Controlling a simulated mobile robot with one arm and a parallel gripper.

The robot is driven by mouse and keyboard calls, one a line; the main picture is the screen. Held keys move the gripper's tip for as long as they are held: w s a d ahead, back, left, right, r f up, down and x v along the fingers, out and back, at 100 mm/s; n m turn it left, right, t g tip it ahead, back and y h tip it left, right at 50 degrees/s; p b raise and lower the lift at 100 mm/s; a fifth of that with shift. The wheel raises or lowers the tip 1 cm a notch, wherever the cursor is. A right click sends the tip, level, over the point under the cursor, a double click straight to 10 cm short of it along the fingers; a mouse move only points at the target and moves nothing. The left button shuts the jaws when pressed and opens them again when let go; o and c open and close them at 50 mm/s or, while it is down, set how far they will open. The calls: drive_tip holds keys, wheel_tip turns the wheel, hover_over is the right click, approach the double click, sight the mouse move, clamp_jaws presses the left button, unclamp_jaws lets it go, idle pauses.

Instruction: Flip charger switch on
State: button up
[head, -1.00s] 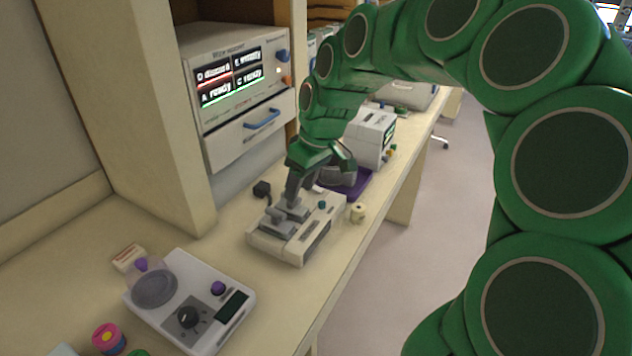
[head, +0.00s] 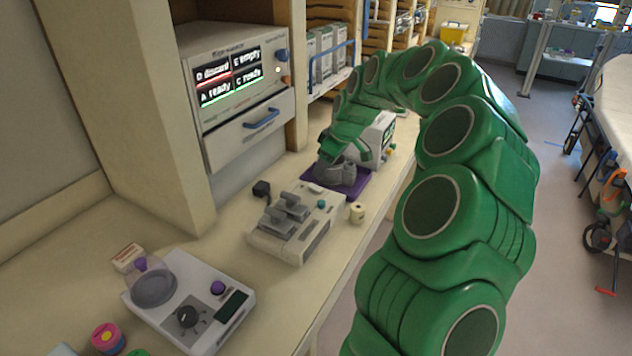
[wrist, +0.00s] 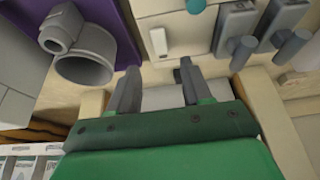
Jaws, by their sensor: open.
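The cream charger box (head: 291,250) sits on the counter, with two grey upright-handled parts in its top and a teal knob (head: 321,204). It is partly cut off at the top of the wrist view (wrist: 180,45), where a small pale switch-like piece (wrist: 158,41) shows on its face. I cannot tell that piece's position. My gripper (wrist: 158,88) is open and empty, its fingertips just short of the box in the picture. In the head view, my green hand is beyond the charger, over the purple mat, and its fingers are not clearly seen.
A grey cup-like fitting (wrist: 84,58) lies on the purple mat (wrist: 120,22), close left of my fingers. A black plug (head: 262,189) and a small cream cylinder (head: 357,212) flank the charger. A white dial device (head: 240,285) stands nearer. A screened cabinet (head: 235,85) stands behind.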

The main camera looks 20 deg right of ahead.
sight(314, 185)
drive_tip(key=shift+x, duration=3.6)
drive_tip(key=shift+c, duration=0.5)
